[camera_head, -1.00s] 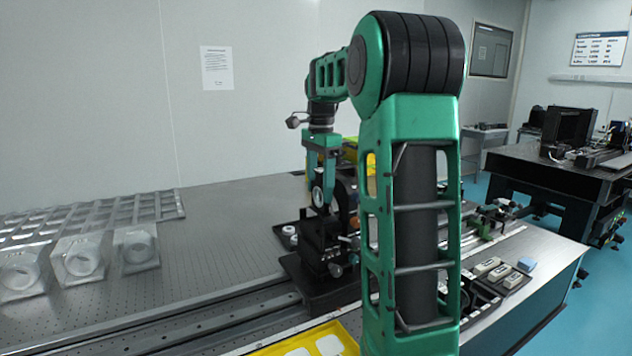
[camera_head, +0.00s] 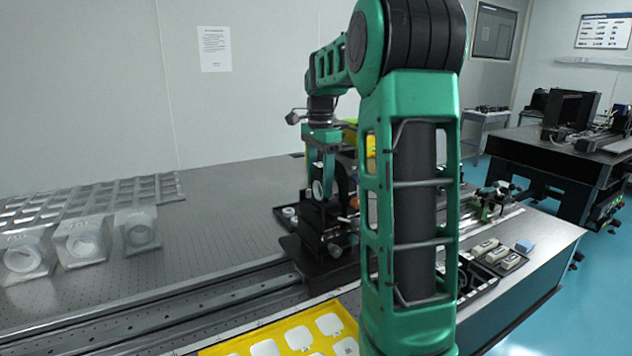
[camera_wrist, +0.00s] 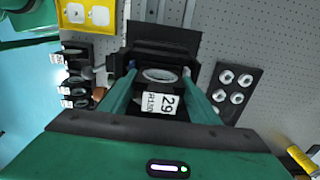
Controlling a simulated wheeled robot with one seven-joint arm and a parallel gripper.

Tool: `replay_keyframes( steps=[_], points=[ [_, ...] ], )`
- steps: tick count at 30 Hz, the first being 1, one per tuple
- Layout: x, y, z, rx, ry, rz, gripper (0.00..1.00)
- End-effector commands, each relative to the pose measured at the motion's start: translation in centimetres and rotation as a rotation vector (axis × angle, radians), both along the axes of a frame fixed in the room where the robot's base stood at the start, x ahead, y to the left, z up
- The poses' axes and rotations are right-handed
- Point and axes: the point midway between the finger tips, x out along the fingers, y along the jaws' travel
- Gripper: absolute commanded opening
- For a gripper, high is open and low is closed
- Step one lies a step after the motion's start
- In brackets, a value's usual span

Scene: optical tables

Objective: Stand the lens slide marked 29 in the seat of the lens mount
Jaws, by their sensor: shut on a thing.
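The lens slide marked 29 (camera_wrist: 160,103) is a dark plate with a round lens and a white label. My gripper (camera_wrist: 159,80) is shut on it, one green finger at each side. In the head view my gripper (camera_head: 321,186) points down, and the slide's round lens (camera_head: 317,190) shows between the fingers. The black lens mount (camera_head: 322,222) stands just below and beside the slide. In the wrist view the mount (camera_wrist: 165,37) shows behind the slide. The seat is hidden, so I cannot tell whether the slide touches it.
A yellow tray (camera_head: 286,338) with white pads lies at the front edge. Clear boxes (camera_head: 82,243) and a grey rack (camera_head: 95,202) stand at the left. A black plate with round parts (camera_wrist: 236,84) lies beside the mount. The table between rack and mount is free.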

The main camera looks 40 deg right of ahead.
Motion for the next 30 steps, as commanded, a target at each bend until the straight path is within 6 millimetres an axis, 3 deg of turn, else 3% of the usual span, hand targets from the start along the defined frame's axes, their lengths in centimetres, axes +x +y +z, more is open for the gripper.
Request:
replay_keyframes(
  steps=[14, 15, 18, 30],
  points=[
    [0.0, 0.03, -0.27, 0.0, 0.0, 0.0, 0.29],
    [0.0, 0.03, -0.3, 0.0, 0.0, 0.0, 0.58],
    [0.01, 0.03, -0.28, 0.0, 0.0, 0.0, 0.78],
    [0.01, 0.03, -0.28, 0.0, 0.0, 0.001, 0.78]
  ],
)
